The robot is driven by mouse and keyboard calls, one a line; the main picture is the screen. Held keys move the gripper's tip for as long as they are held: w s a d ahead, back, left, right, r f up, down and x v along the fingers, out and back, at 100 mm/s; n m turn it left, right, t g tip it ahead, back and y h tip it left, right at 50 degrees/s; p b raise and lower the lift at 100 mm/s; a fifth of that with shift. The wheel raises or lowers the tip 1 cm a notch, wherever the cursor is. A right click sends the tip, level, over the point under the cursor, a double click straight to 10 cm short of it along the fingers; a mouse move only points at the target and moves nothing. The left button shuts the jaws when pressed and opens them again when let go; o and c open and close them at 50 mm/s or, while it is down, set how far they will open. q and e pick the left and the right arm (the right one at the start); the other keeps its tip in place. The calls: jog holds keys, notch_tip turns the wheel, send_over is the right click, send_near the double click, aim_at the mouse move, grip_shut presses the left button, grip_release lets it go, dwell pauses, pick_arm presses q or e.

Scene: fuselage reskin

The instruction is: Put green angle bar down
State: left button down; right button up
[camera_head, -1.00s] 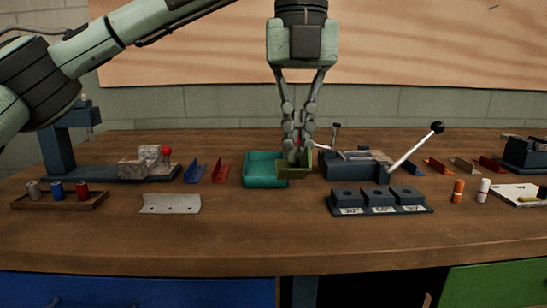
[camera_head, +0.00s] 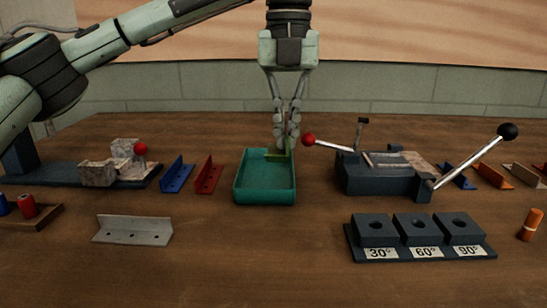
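The green angle bar (camera_head: 277,154) is at the back end of the teal tray (camera_head: 265,196), partly hidden by my fingers and the tray. My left gripper (camera_head: 287,145) points down at the tray's back right, its fingers close together on the bar. I cannot tell whether the bar touches the tray floor. My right gripper is not in view.
Red (camera_head: 208,174) and blue (camera_head: 177,175) angle bars stand left of the tray, with a grey one (camera_head: 132,230) nearer. A clamp fixture (camera_head: 380,178) with long levers stands close on the right. An angle block set (camera_head: 420,238) is in front. The table front centre is clear.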

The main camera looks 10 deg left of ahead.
aim_at(274, 176)
pick_arm(q)
jog(key=w+a+f, duration=0.2)
jog(key=shift+w+a+f, duration=0.15)
jog(key=shift+w+a, duration=0.15)
jog(key=shift+w, duration=0.1)
jog(key=shift+w+a+f, duration=0.1)
jog(key=shift+f, duration=0.05)
notch_tip(274, 176, down, 4)
jog(key=shift+r, duration=0.1)
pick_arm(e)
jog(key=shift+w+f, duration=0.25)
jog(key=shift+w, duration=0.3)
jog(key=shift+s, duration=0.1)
pick_arm(q)
jog(key=c, duration=2.2)
grip_release()
jog(key=o, duration=0.5)
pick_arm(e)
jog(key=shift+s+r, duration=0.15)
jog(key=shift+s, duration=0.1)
